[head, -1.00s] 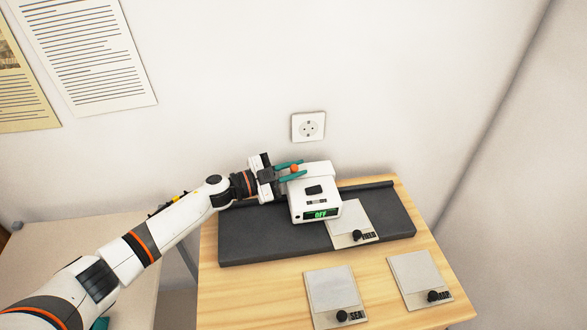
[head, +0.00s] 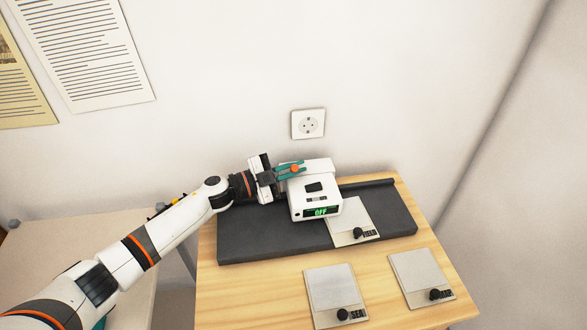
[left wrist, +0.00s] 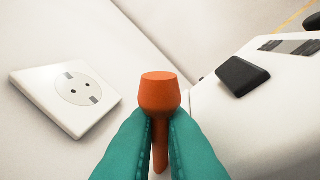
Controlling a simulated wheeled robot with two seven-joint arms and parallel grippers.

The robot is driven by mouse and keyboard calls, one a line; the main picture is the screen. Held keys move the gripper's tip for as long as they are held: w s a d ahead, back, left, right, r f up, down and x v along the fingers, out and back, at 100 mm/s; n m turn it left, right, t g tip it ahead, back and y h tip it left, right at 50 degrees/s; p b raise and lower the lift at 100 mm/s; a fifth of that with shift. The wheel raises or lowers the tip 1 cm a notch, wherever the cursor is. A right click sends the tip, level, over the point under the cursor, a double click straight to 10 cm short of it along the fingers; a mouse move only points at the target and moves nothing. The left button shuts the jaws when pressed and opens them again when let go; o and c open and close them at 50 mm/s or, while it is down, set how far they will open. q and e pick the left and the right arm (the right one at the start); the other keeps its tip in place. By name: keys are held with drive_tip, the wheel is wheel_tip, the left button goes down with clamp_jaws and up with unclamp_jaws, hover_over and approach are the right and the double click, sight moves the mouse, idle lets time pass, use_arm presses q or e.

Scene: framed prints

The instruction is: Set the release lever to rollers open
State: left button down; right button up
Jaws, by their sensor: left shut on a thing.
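The release lever has an orange knob (head: 295,169) at the back left of a white machine (head: 316,205). In the left wrist view the lever (left wrist: 160,95) stands between the teal fingers, its knob above them and its stem between them. My left gripper (head: 290,170) is shut on the lever. The machine's front display reads OFF in green, and a black button (head: 314,187) is on its top; the button also shows in the left wrist view (left wrist: 241,75). The lever's base is hidden by the fingers. My right gripper is not in view.
The machine stands on a dark grey tray (head: 260,246) on a wooden table (head: 270,290). Several pale plates with black knobs lie around, one (head: 350,215) against the machine's right side. A wall socket (head: 308,124) is behind the machine.

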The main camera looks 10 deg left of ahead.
use_arm(q)
drive_tip(key=c, duration=1.8)
unclamp_jaws()
